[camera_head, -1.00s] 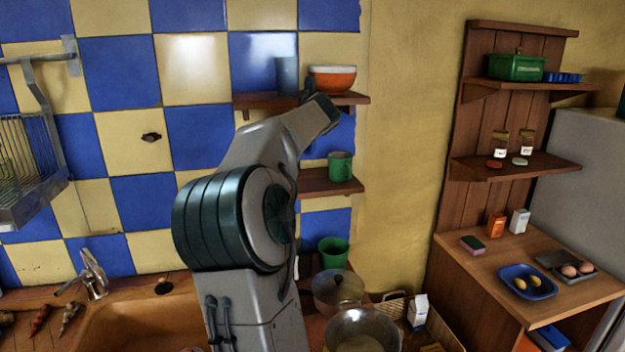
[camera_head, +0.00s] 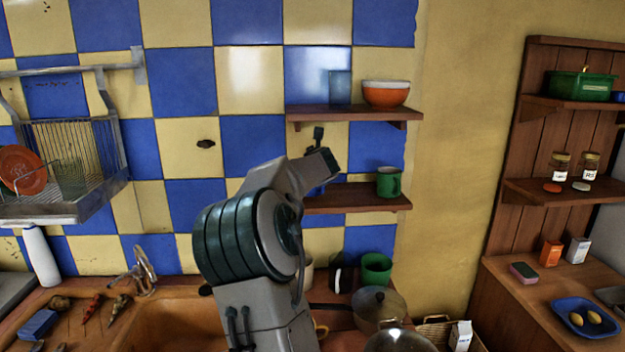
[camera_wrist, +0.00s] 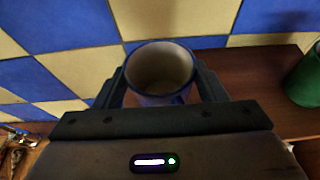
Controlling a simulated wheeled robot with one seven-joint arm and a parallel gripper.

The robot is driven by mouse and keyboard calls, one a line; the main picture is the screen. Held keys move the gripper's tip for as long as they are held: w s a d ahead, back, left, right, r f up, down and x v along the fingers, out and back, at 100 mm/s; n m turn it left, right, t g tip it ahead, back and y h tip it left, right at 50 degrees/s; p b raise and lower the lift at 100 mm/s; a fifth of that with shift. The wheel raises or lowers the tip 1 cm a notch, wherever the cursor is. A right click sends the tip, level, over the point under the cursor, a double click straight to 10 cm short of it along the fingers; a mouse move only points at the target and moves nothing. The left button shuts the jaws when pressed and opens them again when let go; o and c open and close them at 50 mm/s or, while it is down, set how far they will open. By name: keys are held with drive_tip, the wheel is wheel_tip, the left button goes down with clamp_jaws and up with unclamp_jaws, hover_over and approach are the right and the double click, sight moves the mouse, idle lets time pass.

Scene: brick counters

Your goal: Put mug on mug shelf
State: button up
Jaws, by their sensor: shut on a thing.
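A mug with a blue rim and a pale inside (camera_wrist: 160,68) is between the two fingers of my gripper (camera_wrist: 161,88) in the wrist view. My gripper is shut on it. In the head view my own arm hides most of the gripper and mug; a bit of blue shows below the wrist. The mug is at the left end of the lower wall shelf (camera_head: 355,199), which also shows in the wrist view (camera_wrist: 255,72). I cannot tell whether the mug touches the shelf. A green mug (camera_head: 388,182) stands at that shelf's right end.
The upper shelf (camera_head: 355,113) holds an orange bowl (camera_head: 386,93) and a bluish glass (camera_head: 340,87) above my wrist. Bare shelf lies between the held mug and the green mug.

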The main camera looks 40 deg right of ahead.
drive_tip(key=shift+f, duration=0.75)
drive_tip(key=o, duration=1.2)
drive_tip(key=shift+r, duration=0.1)
drive_tip(key=p+v, duration=0.2)
drive_tip(key=v, duration=1)
